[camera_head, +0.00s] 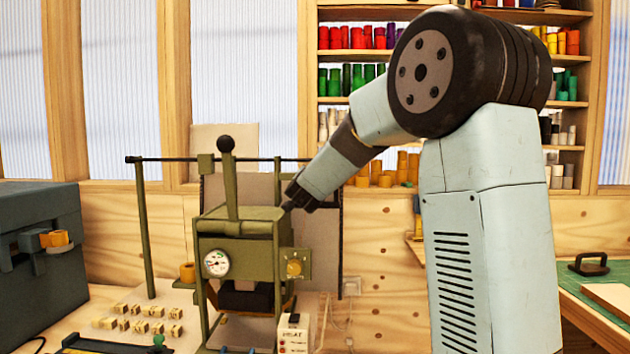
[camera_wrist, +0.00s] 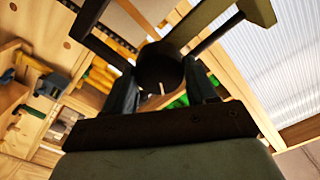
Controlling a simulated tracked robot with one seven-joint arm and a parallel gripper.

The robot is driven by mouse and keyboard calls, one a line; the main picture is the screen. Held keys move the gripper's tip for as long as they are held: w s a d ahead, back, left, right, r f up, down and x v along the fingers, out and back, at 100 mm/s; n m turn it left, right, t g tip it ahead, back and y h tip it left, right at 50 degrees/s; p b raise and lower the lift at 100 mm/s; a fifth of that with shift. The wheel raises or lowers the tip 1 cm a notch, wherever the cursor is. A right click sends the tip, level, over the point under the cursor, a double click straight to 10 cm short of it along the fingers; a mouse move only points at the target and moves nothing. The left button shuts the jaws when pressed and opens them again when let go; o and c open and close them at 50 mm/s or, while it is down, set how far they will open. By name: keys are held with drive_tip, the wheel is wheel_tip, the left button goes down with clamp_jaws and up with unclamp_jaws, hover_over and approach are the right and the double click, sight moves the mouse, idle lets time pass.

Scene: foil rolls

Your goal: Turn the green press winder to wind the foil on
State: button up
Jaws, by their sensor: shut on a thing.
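The olive-green press (camera_head: 240,222) stands on the bench left of centre, with a round gauge (camera_head: 216,263) on its front and an upright lever topped by a black ball (camera_head: 226,144). My gripper (camera_head: 288,203) is at the press's upper right edge, partly hidden by my arm. In the wrist view my gripper (camera_wrist: 161,88) is shut on a dark round knob (camera_wrist: 158,66), which seems to be the winder's handle. Olive-green bars (camera_wrist: 215,32) run beside it. The winder itself is hard to make out in the head view. A gold disc (camera_head: 293,267) shows on the press's right side.
A white control box (camera_head: 293,335) stands at the press's front right. Shelves of coloured rolls (camera_head: 352,78) line the back. A green mat (camera_head: 590,300) lies right.

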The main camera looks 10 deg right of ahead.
drive_tip(key=shift+s+d+f+m, duration=0.1)
drive_tip(key=shift+f+m, duration=0.05)
drive_tip(key=shift+m, duration=2)
drive_tip(key=shift+w+d+f+m, duration=0.1)
drive_tip(key=shift+f+m, duration=0.05)
drive_tip(key=shift+m, duration=1.95)
drive_tip(key=shift+s+d+f+m, duration=0.1)
drive_tip(key=shift+f+m, duration=0.05)
drive_tip(key=shift+m, duration=2)
drive_tip(key=shift+a, duration=0.1)
drive_tip(key=o, duration=1)
drive_tip(key=shift+r, duration=0.1)
